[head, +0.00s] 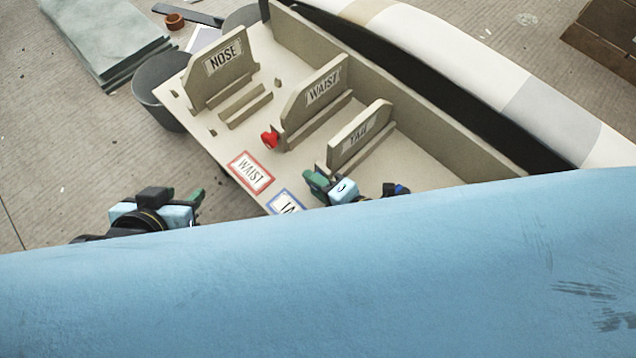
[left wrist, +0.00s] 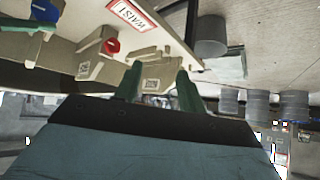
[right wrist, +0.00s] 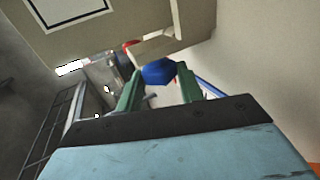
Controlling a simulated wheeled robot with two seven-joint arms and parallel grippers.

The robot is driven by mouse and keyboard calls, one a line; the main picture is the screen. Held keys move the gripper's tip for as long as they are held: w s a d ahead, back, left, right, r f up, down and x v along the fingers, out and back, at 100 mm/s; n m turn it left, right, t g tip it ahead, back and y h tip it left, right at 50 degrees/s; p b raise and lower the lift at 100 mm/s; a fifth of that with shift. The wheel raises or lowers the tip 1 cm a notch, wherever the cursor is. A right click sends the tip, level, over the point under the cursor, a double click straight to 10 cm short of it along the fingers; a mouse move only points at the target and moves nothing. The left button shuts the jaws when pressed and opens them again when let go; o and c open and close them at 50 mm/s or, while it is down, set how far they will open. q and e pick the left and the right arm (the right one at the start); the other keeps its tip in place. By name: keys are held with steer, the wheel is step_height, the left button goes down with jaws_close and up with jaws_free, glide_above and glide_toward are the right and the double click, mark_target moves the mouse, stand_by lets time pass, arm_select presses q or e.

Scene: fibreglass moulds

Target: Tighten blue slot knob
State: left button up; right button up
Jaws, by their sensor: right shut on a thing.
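The blue slot knob (right wrist: 158,72) shows in the right wrist view between the green fingertips of my right gripper (right wrist: 160,88), which is shut on it. In the head view my right gripper (head: 316,182) is at the near end of the TAIL template (head: 359,136), and it hides the knob there. My left gripper (head: 196,200) is off the left edge of the board. In the left wrist view my left gripper (left wrist: 158,84) has its fingers apart with nothing held between them.
The red knob (head: 269,139) sits at the WAIST template (head: 321,90). The NOSE template (head: 223,62) stands farther back. A red-framed WAIST label (head: 250,172) and a blue-framed label (head: 287,204) lie on the board. A grey bucket (head: 160,92) stands left of the board. A large blue surface fills the foreground.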

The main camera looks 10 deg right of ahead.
steer(key=o, duration=1)
arm_select(q)
steer(key=s+a+f+g+y+p, duration=0.1)
steer(key=s+a+f+g+p, duration=0.15)
steer(key=s+g, duration=0.35)
arm_select(e)
step_height(320, 180, up, 3)
steer(key=shift+r, duration=0.15)
step_height(320, 180, up, 6)
steer(key=p, duration=0.3)
steer(key=shift+a, duration=0.1)
arm_select(q)
steer(key=a+f+y, duration=0.1)
steer(key=a+f, duration=0.2)
steer(key=f, duration=0.8)
steer(key=shift+s+a, duration=0.35)
steer(key=shift+a, duration=0.05)
arm_select(e)
steer(key=shift+r, duration=0.35)
arm_select(q)
steer(key=shift+f, duration=0.1)
